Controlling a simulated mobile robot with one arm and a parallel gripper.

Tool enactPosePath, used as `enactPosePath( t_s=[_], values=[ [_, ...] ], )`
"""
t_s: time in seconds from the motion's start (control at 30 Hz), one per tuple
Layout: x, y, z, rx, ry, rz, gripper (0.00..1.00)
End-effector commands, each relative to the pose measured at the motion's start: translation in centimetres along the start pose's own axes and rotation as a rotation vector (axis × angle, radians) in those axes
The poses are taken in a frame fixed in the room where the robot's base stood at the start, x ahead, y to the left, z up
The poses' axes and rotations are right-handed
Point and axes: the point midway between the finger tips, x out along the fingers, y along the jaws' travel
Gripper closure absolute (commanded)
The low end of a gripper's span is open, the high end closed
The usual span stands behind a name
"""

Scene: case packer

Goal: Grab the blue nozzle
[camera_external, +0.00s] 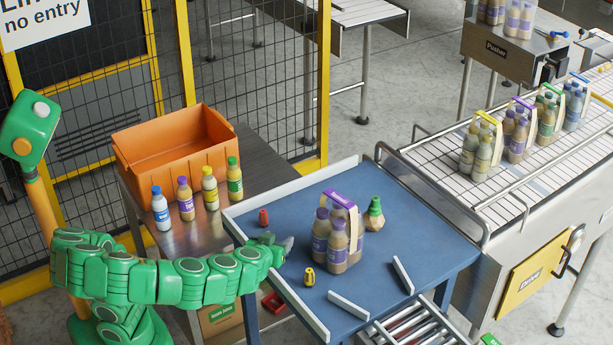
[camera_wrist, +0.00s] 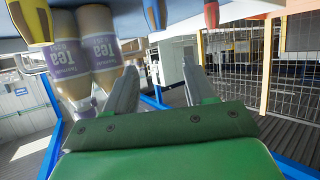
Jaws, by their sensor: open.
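The blue nozzle (camera_wrist: 155,14) shows at the top of the wrist view, which is upside down, standing on the table top. It lies ahead of my gripper (camera_wrist: 160,68), roughly in line with the gap between the two fingers, and apart from them. The fingers are spread with nothing between them. In the outside view my gripper (camera_external: 284,244) is low over the left part of the blue table (camera_external: 385,255). I cannot make out the blue nozzle clearly there; the gripper seems to hide it.
A red nozzle (camera_external: 263,218) stands behind my gripper and a yellow nozzle (camera_external: 309,277) in front. White rails (camera_external: 348,305) edge the table.

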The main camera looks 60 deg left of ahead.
Motion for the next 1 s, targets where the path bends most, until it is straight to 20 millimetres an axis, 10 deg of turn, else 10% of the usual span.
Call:
enactPosePath(
  t_s=[1.0],
  values=[
    [8.3, -0.5, 3.5, 0.000, -0.001, -0.006, 0.45]
  ],
)
